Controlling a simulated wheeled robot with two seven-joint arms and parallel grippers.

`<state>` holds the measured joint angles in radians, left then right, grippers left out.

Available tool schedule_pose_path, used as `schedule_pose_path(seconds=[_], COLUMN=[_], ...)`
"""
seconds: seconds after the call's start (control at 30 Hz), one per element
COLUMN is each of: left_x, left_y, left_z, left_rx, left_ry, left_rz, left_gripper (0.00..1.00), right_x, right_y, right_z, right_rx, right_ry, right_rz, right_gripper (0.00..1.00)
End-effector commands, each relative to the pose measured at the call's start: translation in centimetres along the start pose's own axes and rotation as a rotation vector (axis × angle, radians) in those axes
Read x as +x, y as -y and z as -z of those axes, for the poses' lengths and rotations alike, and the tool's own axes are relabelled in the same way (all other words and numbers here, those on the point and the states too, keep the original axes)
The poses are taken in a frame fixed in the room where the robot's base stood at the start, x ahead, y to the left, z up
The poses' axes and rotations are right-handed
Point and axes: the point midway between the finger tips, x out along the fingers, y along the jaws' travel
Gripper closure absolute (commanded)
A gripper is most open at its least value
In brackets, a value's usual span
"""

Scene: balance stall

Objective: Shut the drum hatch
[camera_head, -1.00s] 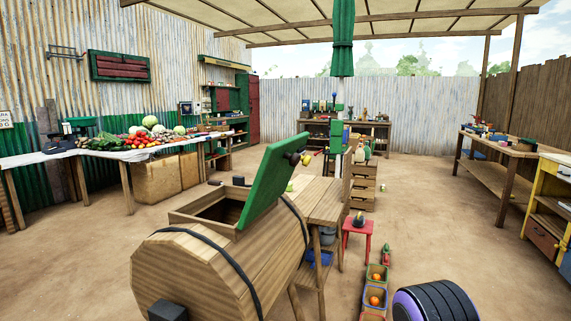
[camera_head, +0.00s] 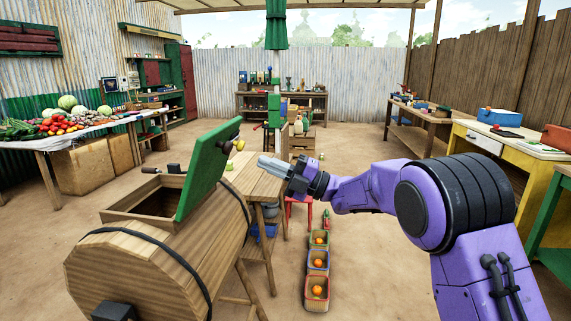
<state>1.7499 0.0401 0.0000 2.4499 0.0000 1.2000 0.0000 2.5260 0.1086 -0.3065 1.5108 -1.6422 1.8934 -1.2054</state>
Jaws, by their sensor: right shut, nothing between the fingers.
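The wooden drum (camera_head: 150,265) lies on its side at the lower left, with black bands around it. Its square wooden opening frame (camera_head: 125,213) is on top. The green hatch (camera_head: 205,170) stands up, tilted, at the right side of that opening, so the drum is open. A dark round knob with a yellowish part (camera_head: 236,132) is at the hatch's upper right edge. My right gripper (camera_head: 268,164) is shut and empty, to the right of the hatch and apart from it, pointing left. My left gripper is not in view.
A wooden table (camera_head: 262,185) stands right behind the drum, below my right gripper. Several small crates with oranges (camera_head: 317,288) line the floor to its right. A produce table (camera_head: 50,143) is at the left, a yellow bench (camera_head: 480,150) at the right.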

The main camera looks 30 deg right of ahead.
Motion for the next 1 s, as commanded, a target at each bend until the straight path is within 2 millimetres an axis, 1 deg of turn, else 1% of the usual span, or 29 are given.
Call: schedule_pose_path(seconds=[0.03, 0.1, 0.2, 0.33, 0.5, 0.77, 1.0], left_x=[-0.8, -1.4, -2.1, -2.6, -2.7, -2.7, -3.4], left_y=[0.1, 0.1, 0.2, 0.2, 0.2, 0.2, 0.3], left_z=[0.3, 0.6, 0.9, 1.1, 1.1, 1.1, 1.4], left_rx=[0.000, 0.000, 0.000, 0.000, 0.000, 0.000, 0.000], left_ry=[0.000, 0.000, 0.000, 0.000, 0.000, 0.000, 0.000], left_rz=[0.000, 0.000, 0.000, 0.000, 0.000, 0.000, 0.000], left_gripper=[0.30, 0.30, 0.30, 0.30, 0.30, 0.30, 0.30], right_x=[1.3, 2.8, 4.6, 6.1, 6.8, 6.8, 7.0], right_y=[-0.3, -0.3, -0.3, -0.1, 0.0, 0.1, -0.7], right_z=[0.1, 0.1, 0.0, 0.0, 0.0, 0.0, -0.2], right_rx=[0.000, 0.002, 0.002, 0.002, 0.002, 0.003, -0.002], right_ry=[-0.002, -0.002, -0.001, 0.000, 0.001, 0.001, 0.009], right_rz=[0.003, 0.002, 0.003, 0.002, 0.000, 0.001, 0.035], right_gripper=[1.00, 1.00, 1.00, 1.00, 1.00, 1.00, 1.00])
